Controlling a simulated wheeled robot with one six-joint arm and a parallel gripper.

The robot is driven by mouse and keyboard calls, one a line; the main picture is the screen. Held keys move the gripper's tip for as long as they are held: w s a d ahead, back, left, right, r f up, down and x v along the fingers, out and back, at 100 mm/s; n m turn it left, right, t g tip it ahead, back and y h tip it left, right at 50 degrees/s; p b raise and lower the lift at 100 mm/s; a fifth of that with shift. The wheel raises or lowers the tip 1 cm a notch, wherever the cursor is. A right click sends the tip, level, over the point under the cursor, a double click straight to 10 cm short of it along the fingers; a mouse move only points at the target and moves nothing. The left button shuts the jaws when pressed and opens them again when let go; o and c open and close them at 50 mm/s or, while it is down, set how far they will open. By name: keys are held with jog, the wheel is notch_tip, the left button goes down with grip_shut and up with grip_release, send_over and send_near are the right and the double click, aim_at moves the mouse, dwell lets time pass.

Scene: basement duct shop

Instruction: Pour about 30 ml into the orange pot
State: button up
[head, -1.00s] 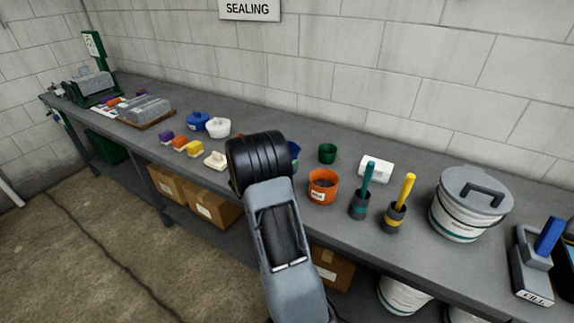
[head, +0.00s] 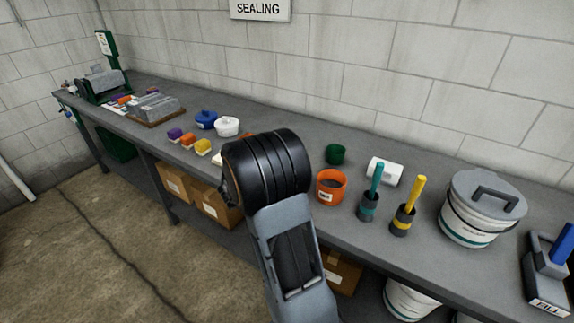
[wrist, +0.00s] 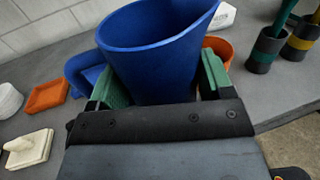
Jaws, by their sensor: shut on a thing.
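A blue jug (wrist: 155,50) fills the middle of the wrist view, with its wide mouth facing up and a lip at the upper right. My gripper (wrist: 163,78) is shut on it, a green finger on each side. I see only blue inner wall; no liquid shows. In the head view my arm hides the jug and fingers.
A lidded white bucket (head: 470,226) is farther right. Small coloured blocks lie left of my arm.

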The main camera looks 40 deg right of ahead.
jog(key=shift+w+d+r, duration=0.1)
jog(key=shift+r, duration=0.1)
jog(key=w+d+f+m+g+y+p, duration=0.1)
jog(key=d+f+m+g+p, duration=0.1)
jog(key=d, duration=0.6)
jog(key=w+d+f+m+g+y+p, duration=0.1)
jog(key=d+f+m+g+p, duration=0.2)
jog(key=d+g, duration=0.3)
jog(key=shift+w+d+f+m+g+y, duration=0.3)
jog(key=shift+w+d+f+m+g, duration=0.15)
jog(key=shift+d+f, duration=0.55)
jog(key=shift+s+r, duration=0.1)
jog(key=shift+r, duration=0.1)
